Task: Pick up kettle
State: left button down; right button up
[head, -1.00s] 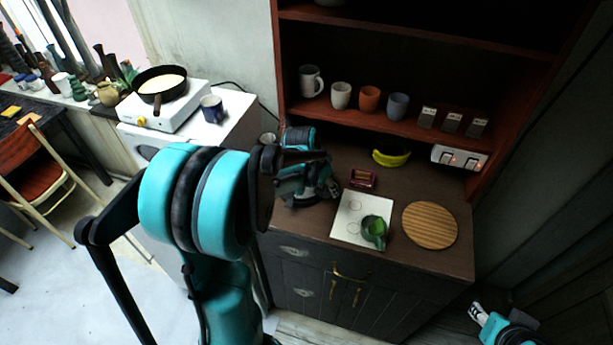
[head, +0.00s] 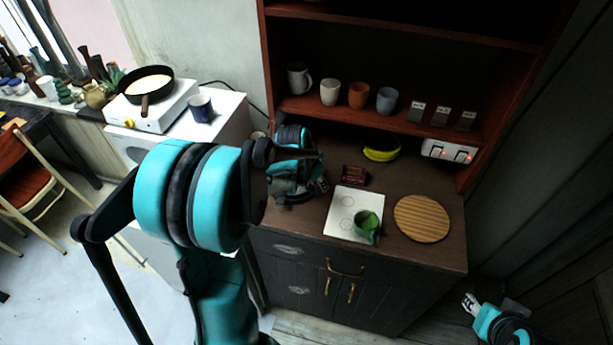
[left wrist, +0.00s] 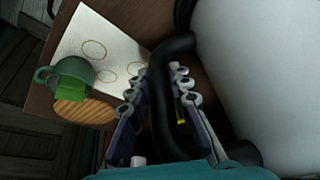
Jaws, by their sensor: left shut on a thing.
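The kettle shows in the left wrist view as a large smooth white body (left wrist: 270,65) with a thick black handle (left wrist: 161,110). My left gripper (left wrist: 166,75) is shut on the handle, with one finger on each side of it. In the head view my left gripper (head: 318,184) is over the left part of the cabinet top, and I cannot make out the kettle there, behind my arm. My right gripper (head: 470,302) is low at the right, away from the cabinet top; its finger opening is too small to judge.
On the cabinet top (head: 440,255) lie a white sheet (head: 343,208) with a green cup (head: 364,230), a round wooden board (head: 422,218), a dark red item (head: 355,175) and a yellow banana-like object (head: 381,152). A shelf (head: 340,112) with several cups hangs low behind.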

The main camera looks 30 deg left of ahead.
pick_arm(q)
jog(key=shift+r, duration=0.25)
